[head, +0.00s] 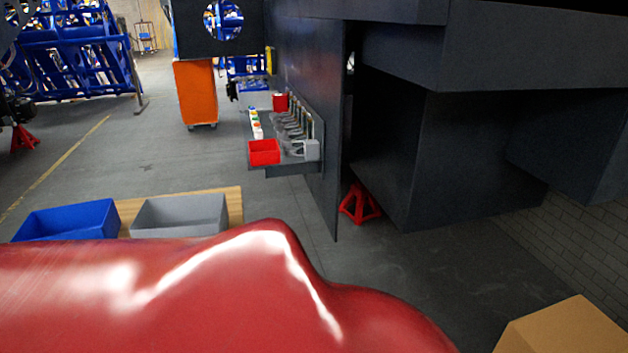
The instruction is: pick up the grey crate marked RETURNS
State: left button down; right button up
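A grey open-topped crate (180,216) stands on a light wooden surface (235,203) at the lower left of the head view. Its lower front is hidden, and no RETURNS marking can be read on it. A blue open-topped crate (68,220) stands to the left of it, with a narrow gap between them. Neither of my grippers shows in this view.
A shelf on the dark chassis panel holds a red bin (264,152) and small parts. Red stands (360,203) sit under the chassis. An orange cabinet (195,92) stands further back. A cardboard box (565,328) is at lower right. Floor beyond the crates is clear.

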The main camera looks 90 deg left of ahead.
aim_at(205, 215)
jog(key=u, duration=3.6)
